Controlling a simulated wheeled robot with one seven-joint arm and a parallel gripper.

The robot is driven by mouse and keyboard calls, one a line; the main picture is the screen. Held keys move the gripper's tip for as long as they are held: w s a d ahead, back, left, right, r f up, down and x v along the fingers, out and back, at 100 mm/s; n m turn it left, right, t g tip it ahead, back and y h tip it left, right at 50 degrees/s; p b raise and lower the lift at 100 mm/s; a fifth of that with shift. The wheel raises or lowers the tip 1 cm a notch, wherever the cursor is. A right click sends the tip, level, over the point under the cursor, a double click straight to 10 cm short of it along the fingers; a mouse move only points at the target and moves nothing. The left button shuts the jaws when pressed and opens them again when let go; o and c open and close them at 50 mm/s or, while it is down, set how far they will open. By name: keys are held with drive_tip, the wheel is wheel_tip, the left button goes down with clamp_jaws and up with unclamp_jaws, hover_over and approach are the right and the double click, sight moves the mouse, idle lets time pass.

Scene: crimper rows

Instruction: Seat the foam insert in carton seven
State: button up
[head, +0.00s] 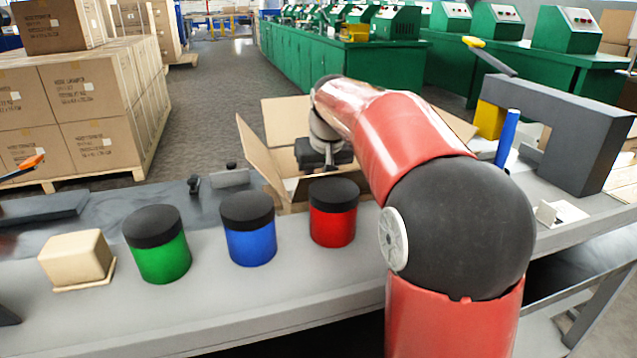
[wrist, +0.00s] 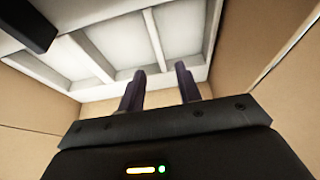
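An open cardboard carton (head: 262,158) stands on the bench behind the jars, with its flaps spread outward. I see no number on it. My gripper (head: 322,163) points down into its opening. In the wrist view, the white foam insert (wrist: 90,57) lies inside the carton walls (wrist: 262,100), with several ribbed compartments. The fingers of my gripper (wrist: 160,82) are apart, in front of the insert's near edge, with nothing visibly clamped between them. I cannot tell whether the fingertips touch the insert. The head view does not show the insert; my arm and the carton hide it.
Green (head: 160,255), blue (head: 250,240) and red (head: 333,222) jars with black lids stand before the carton. A beige block (head: 76,257) sits at left. A dark grey arch (head: 575,125) and blue cylinder (head: 507,138) stand right. A dark block (wrist: 28,24) shows in the wrist view.

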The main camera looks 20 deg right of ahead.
drive_tip(key=v, duration=0.5)
idle(0.3)
